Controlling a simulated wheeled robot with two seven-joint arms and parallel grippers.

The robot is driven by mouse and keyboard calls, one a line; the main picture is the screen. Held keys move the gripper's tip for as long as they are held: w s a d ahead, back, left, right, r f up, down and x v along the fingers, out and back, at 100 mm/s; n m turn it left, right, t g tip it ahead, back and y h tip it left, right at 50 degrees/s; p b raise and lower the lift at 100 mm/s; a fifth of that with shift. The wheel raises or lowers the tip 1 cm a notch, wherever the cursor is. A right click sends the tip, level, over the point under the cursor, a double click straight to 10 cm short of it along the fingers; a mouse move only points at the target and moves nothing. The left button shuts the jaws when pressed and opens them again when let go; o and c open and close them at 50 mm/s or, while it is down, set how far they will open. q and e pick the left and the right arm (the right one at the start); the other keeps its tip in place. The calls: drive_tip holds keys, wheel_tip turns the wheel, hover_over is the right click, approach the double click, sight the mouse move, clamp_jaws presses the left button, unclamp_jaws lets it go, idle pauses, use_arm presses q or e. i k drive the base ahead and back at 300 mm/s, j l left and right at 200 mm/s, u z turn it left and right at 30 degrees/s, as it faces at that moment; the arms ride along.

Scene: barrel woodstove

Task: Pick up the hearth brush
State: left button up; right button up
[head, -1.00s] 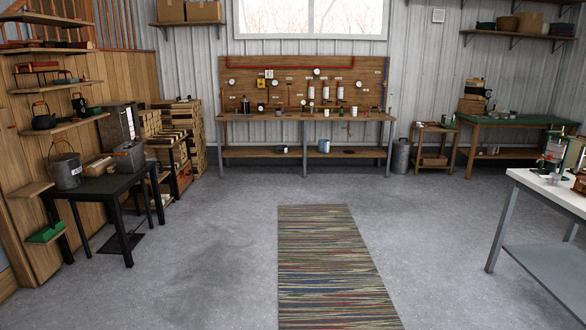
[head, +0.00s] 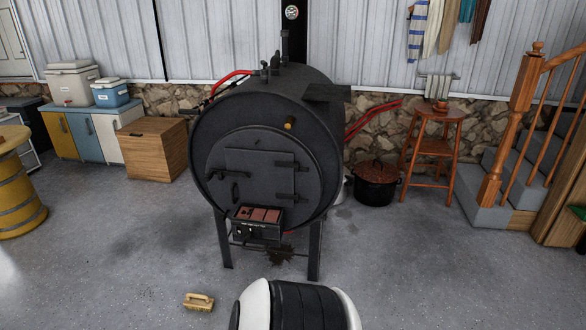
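A small tan wooden brush-like block with a raised handle (head: 199,301) lies on the grey concrete floor, in front and to the left of the stove. It looks like the hearth brush; bristles cannot be made out. Nothing touches it. Neither of my grippers is in view.
A black barrel woodstove (head: 262,150) stands on legs at the centre, with a small tray of reddish blocks (head: 257,215) at its front. A lidded pot (head: 376,182) and wooden stool (head: 434,145) stand right, a wooden box (head: 152,149) left. The floor around the brush is clear.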

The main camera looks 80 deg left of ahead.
sight(199, 302)
drive_tip(key=u, duration=3.6)
drive_tip(key=z, duration=0.3)
drive_tip(key=i+j+z, duration=0.4)
drive_tip(key=j, duration=0.25)
drive_tip(key=i+j+z, duration=0.35)
drive_tip(key=i+j, duration=0.15)
drive_tip(key=j, duration=0.3)
